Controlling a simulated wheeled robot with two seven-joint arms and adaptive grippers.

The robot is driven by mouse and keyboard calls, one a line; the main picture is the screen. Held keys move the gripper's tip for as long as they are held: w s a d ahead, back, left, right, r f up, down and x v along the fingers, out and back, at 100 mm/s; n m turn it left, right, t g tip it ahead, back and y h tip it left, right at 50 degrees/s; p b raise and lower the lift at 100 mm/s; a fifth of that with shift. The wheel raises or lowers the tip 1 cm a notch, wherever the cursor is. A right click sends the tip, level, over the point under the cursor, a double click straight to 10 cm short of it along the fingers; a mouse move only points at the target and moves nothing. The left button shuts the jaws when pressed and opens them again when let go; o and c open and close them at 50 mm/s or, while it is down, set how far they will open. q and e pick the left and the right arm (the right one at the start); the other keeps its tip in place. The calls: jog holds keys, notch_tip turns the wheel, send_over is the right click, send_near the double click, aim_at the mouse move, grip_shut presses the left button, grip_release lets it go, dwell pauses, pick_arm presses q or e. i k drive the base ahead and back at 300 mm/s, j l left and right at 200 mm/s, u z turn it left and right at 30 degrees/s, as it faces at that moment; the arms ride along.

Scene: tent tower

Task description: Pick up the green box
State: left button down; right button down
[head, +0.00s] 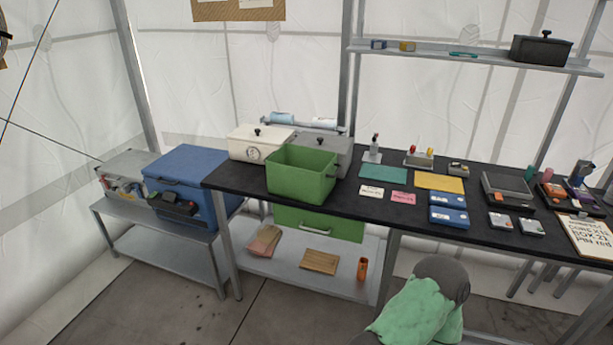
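An open-topped green box (303,183) stands upright on the left end of the black table (385,205), near its front edge. Its inside looks empty from here, though the floor of the box is partly hidden by the front wall. A second green piece, a drawer-like front (340,225) with a pale handle, sits just under the tabletop. Neither of my grippers shows in the head view, and nothing is touching the green box except the table and perhaps the containers behind it.
A cream box (258,142) and a grey lidded box (325,146) stand close behind the green box. A blue cooler (187,168) is on a lower bench to the left. Blue cases (447,199), mats and small devices fill the table to the right.

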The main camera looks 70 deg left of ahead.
aim_at(298, 172)
jog(key=u, duration=2.35)
jog(key=i+j+u, duration=0.1)
jog(key=i+j, duration=0.15)
jog(key=i, duration=0.15)
jog(key=i+j, duration=0.2)
jog(key=i, duration=0.2)
jog(key=i+j+u, duration=0.15)
jog(key=i, duration=0.25)
